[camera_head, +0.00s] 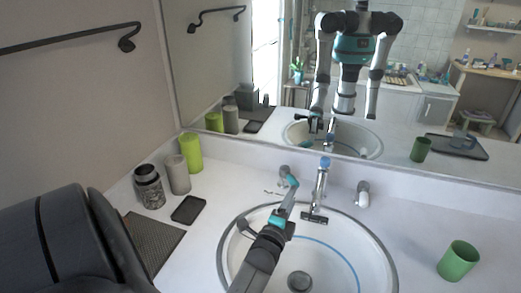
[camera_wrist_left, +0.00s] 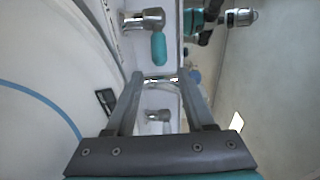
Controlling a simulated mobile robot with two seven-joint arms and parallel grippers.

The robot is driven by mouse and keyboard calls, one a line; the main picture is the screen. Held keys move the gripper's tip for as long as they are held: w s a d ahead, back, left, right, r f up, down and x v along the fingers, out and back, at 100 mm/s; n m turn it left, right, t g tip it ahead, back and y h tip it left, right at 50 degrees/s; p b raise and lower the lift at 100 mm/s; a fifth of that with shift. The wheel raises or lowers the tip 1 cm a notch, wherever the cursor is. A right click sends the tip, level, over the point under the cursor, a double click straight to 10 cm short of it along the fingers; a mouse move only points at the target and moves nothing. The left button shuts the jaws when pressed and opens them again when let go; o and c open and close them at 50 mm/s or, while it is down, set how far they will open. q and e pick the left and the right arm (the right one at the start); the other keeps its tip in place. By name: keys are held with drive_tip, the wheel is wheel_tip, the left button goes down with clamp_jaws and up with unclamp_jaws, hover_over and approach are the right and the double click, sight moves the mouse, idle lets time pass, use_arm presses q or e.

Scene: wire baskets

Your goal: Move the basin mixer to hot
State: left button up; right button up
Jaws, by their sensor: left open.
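The basin mixer (camera_head: 320,190) is a chrome tap with a blue top at the back rim of the round white basin (camera_head: 392,262). My left gripper (camera_head: 291,197) reaches over the basin from the front, a little left of the mixer and apart from it. In the left wrist view the left gripper's two fingers (camera_wrist_left: 162,78) stand apart with nothing held. A chrome fitting (camera_wrist_left: 157,115) shows between or behind them; I cannot tell whether it is the mixer. My right gripper is not directly in view.
A chrome fitting with a teal part (camera_head: 285,171) stands just beyond my left gripper. Another chrome fitting (camera_head: 362,192) is right of the mixer. The mirror (camera_head: 270,90) closes the back.

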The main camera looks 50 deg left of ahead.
sight(290, 178)
use_arm(q)
drive_tip(key=shift+b+x, duration=1.15)
drive_tip(key=shift+x, duration=1)
drive_tip(key=shift+s+d, duration=0.1)
drive_tip(key=shift+w, duration=0.25)
